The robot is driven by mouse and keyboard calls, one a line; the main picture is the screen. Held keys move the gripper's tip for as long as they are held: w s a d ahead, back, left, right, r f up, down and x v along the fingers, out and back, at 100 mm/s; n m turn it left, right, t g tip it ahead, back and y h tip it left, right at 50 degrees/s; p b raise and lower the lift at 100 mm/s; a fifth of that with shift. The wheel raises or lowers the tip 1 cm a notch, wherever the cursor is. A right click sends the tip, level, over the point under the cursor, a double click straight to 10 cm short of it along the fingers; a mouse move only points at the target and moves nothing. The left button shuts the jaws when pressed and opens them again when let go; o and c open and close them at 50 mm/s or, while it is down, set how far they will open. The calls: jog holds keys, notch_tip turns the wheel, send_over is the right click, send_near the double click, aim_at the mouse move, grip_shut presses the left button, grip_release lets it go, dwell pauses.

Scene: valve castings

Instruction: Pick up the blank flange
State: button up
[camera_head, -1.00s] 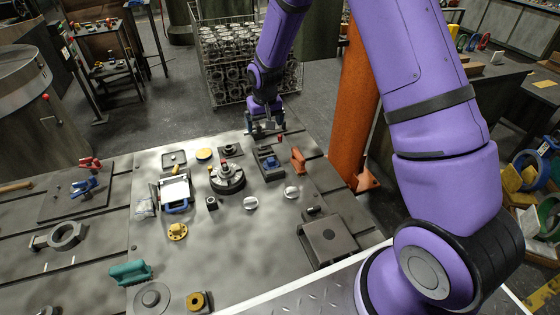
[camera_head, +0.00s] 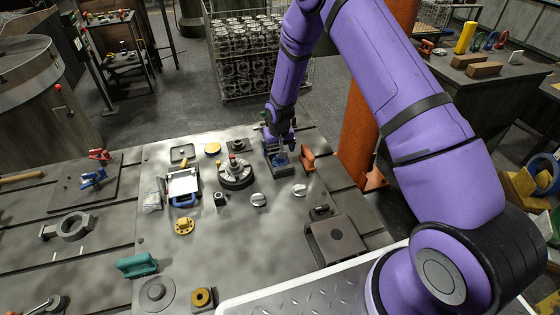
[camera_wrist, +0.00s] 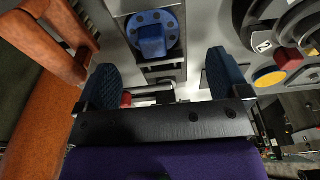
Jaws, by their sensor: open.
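A round blue flange (camera_wrist: 171,27) with several bolt holes and a raised square block lies on a dark fixture, seen at the top middle of the wrist view. In the head view its blue shape (camera_head: 281,160) shows just below my gripper (camera_head: 280,146). A yellow flange (camera_head: 184,226) with a raised centre lies further left on the table. I cannot tell for sure which is called the blank flange. In the wrist view my gripper (camera_wrist: 163,80) is open and empty, its two blue pads wide apart, with the blue flange beyond them, between their lines.
An orange bracket (camera_head: 307,158) stands close right of the fixture. A round dark fixture (camera_head: 236,174) stands close left. An orange column (camera_head: 358,135) rises at the right.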

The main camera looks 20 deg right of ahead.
jog(key=f, duration=0.3)
jog(key=shift+s+d+f, duration=0.1)
jog(key=shift+d+f, duration=0.2)
jog(key=shift+d, duration=0.05)
jog(key=shift+f, duration=0.7)
jog(key=c, duration=1.2)
jog(key=shift+r, duration=0.15)
jog(key=shift+c, duration=0.2)
